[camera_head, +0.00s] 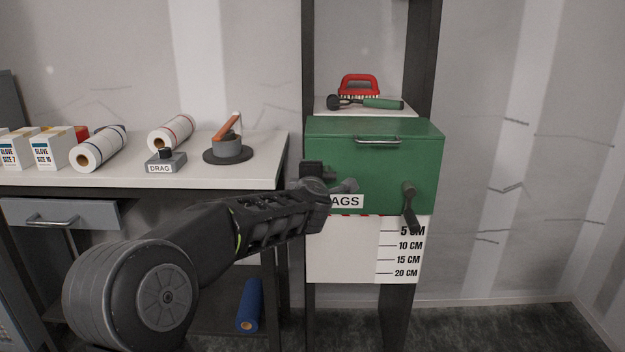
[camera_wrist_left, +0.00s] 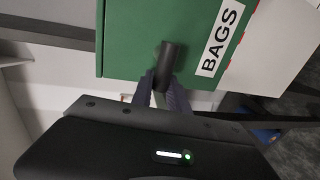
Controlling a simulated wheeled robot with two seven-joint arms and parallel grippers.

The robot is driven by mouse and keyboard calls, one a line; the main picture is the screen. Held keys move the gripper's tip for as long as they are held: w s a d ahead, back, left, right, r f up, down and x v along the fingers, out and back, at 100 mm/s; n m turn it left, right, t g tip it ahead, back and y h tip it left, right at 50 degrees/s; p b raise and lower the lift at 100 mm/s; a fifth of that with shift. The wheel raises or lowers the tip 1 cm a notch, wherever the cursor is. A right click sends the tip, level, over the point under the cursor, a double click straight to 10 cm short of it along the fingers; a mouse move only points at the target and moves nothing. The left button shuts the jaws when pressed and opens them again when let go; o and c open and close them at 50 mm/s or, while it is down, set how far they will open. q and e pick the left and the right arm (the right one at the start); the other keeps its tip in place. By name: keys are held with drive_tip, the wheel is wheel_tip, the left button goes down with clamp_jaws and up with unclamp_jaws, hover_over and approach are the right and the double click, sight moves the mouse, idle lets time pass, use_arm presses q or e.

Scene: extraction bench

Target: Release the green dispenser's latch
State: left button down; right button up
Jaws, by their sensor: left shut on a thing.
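The green dispenser (camera_head: 372,150) hangs on a dark frame, with a "BAGS" label and a metal handle on its front. It also fills the top of the left wrist view (camera_wrist_left: 140,32). A dark latch handle (camera_wrist_left: 168,54) sticks out near the label in the left wrist view. My left gripper (camera_head: 343,186) is at the left of the dispenser's front and is shut on this handle. The gripper hides most of the handle in the head view. A second dark lever (camera_head: 409,203) hangs down at the front's right side. My right gripper is not in view.
A white scale board (camera_head: 345,262) with centimetre marks is below the dispenser. A red brush (camera_head: 358,84) and a green-handled tool (camera_head: 380,104) lie on top. The white bench (camera_head: 220,177) at left holds rolls, glove boxes and a "DRAG" block.

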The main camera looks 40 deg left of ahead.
use_arm(q)
drive_tip(key=shift+f, duration=0.1)
drive_tip(key=c, duration=1.3)
unclamp_jaws()
drive_tip(key=p+v, duration=0.1)
drive_tip(key=v, duration=0.6)
drive_tip(key=shift+s+d, duration=0.2)
drive_tip(key=shift+s, duration=0.1)
